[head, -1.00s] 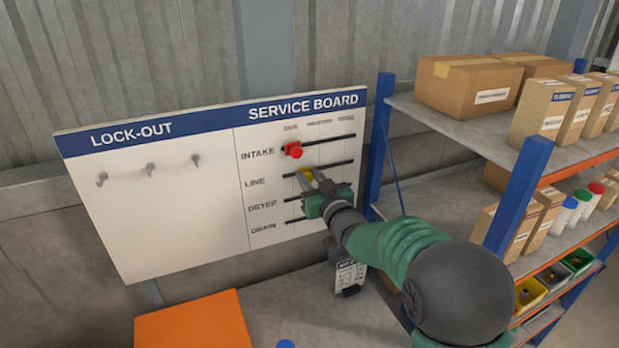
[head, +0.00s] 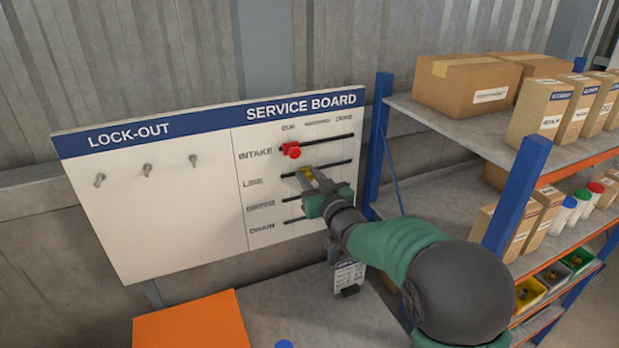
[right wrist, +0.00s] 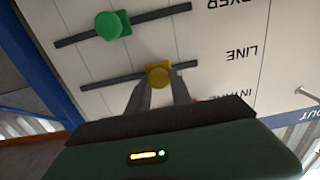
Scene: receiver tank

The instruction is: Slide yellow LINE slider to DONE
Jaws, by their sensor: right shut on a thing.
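The white service board (head: 200,235) has rows for INTAKE, LINE, DRYER and DRAIN. The yellow slider (head: 304,172) sits on the LINE slot, left of the slot's middle and away from its right end under DONE. My right gripper (head: 310,179) is shut on it and partly covers it. In the right wrist view, which is upside down, the yellow slider (right wrist: 158,74) is between the fingertips (right wrist: 160,84). The LINE slot (right wrist: 110,81) runs clear to the left there, away from the LINE label. My left gripper is out of view.
A red slider (head: 291,150) is on the INTAKE slot near its left end. A green slider (right wrist: 109,25) is on the DRYER slot in the right wrist view. A blue shelf post (head: 377,140) stands just right of the board. An orange panel (head: 192,322) lies below.

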